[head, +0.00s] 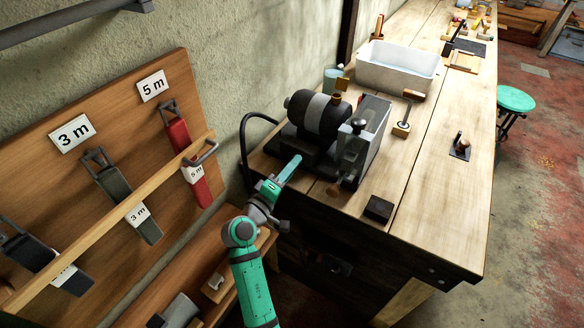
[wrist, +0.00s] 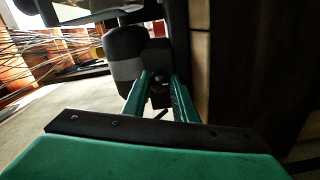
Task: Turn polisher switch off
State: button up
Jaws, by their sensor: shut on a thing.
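The polisher (head: 318,114), a dark bench machine with a grey band around its motor, stands on the near left end of the wooden workbench. My gripper (head: 295,160) reaches its lower front side from the left. In the wrist view, my gripper (wrist: 160,82) has its two green fingers closed on a small dark knob, the polisher switch (wrist: 158,77), at the machine's base. The motor (wrist: 125,52) fills the area just above. In the head view the switch is hidden by the fingers, and I cannot tell its position.
A grey box-like unit (head: 364,138) stands right of the polisher. A black block (head: 379,209) lies near the workbench (head: 432,190) edge. A white tub (head: 397,67) stands behind. A strap rack (head: 100,170) is at left, and a black cable (head: 243,150) loops beside the polisher.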

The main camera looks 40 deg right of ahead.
jog(key=shift+n, duration=0.3)
dwell(0.4)
jog(key=o, duration=1)
jog(key=shift+o, duration=0.2)
jog(key=v, duration=1)
jog(key=shift+s+a, duration=0.15)
jog(key=shift+a, duration=0.2)
jog(key=shift+d, duration=0.1)
